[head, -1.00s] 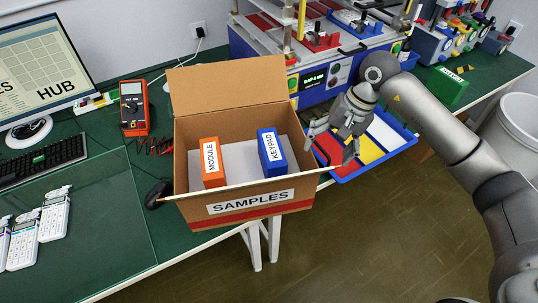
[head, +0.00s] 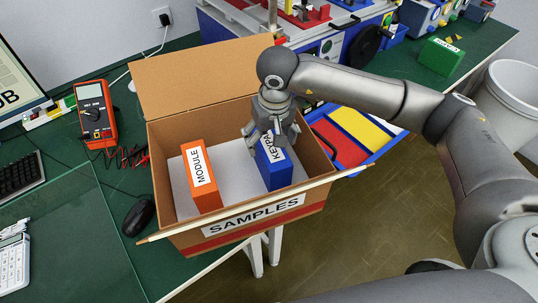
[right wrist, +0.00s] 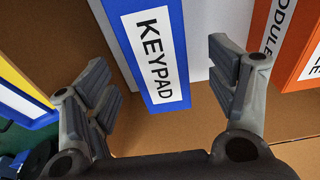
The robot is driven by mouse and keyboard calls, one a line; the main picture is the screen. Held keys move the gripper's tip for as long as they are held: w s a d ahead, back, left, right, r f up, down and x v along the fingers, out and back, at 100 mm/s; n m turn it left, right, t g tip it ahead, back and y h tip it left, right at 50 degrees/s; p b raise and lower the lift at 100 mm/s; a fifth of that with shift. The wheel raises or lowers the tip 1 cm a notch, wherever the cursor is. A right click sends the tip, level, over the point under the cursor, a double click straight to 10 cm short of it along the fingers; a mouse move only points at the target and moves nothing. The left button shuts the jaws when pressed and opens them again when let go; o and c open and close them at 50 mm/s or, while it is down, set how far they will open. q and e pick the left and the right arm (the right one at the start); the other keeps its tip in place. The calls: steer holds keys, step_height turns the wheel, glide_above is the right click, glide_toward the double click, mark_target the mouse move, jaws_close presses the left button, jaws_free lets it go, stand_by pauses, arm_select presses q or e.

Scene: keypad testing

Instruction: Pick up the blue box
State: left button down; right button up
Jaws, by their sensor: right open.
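The blue box (head: 278,176) with a white KEYPAD label stands upright inside the open cardboard carton (head: 183,239) marked SAMPLES, on its right side. My right gripper (head: 270,141) is above the blue box, pointing down, open and empty, and hides part of its top. In the right wrist view, the blue box (right wrist: 148,88) lies between the spread fingers (right wrist: 163,92), with a gap visible on each side. My left gripper is not in view.
An orange MODULE box (head: 201,178) stands left of the blue box in the carton. The carton's raised back flap (head: 200,77) and walls surround both. A blue tray (head: 372,158) with coloured panels lies to the right.

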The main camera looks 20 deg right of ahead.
mark_target(270, 145)
steer(key=shift+w+f, duration=0.1)
steer(key=shift+f, duration=0.3)
steer(key=shift+w+f, duration=0.1)
steer(key=shift+f, duration=0.15)
step_height(270, 145, down, 4)
steer(key=shift+w+d+f+p, duration=0.1)
steer(key=shift+w+p, duration=0.05)
steer(key=shift+p, duration=0.9)
steer(key=shift+w+f, duration=0.1)
steer(key=shift+f, duration=0.3)
steer(key=shift+c, duration=1.4)
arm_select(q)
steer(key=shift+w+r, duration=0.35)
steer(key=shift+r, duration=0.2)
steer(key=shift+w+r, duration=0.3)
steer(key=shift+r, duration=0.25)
arm_select(e)
steer(key=c, duration=1)
